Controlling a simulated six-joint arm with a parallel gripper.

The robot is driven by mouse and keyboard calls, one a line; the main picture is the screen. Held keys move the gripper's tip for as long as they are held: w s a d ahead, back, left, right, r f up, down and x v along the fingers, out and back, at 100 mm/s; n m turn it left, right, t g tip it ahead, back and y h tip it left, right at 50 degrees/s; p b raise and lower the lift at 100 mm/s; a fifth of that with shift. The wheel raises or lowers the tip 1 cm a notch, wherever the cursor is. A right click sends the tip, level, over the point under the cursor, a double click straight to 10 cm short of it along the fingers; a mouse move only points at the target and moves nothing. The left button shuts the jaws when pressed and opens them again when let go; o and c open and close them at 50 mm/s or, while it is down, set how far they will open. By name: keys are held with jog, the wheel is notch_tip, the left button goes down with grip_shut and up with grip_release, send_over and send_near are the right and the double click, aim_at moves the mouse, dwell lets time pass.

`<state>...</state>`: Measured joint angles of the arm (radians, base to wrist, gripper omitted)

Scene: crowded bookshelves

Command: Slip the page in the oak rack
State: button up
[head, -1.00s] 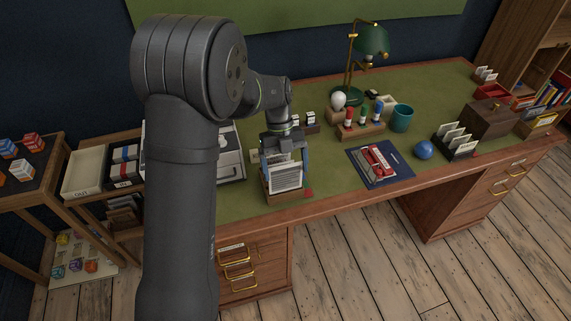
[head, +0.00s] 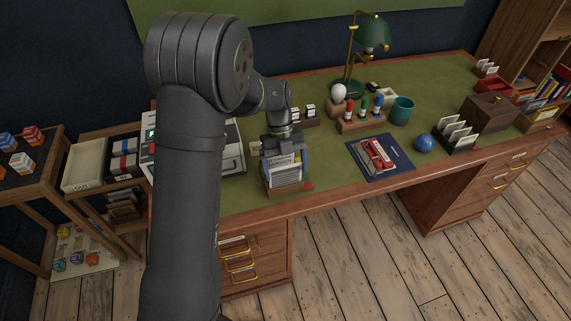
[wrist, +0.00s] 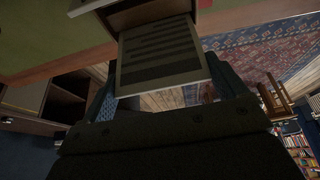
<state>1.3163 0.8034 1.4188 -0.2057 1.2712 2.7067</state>
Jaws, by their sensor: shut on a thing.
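The page (head: 283,163), white with dark printed lines, stands near the front edge of the desk. My gripper (head: 284,153) comes down from above and is shut on its upper part. The wrist view shows the page (wrist: 160,55) between my two fingers (wrist: 165,92). The brown wooden oak rack (head: 285,192) is right below the page, and it also shows at the top of the wrist view (wrist: 148,13). The page's lower edge is hidden by the rack's front, so I cannot tell how deep it sits.
A red stapler (head: 376,155) lies on a blue mat to the right. A blue ball (head: 424,142) and a dark card holder (head: 461,143) stand further right. A grey machine (head: 232,150) is to the left.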

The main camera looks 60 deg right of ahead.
jog(key=shift+f, duration=0.45)
jog(key=o, duration=0.9)
jog(key=shift+r, duration=3.55)
jog(key=shift+f, duration=0.15)
notch_tip(320, 180, down, 7)
jog(key=shift+r, duration=0.1)
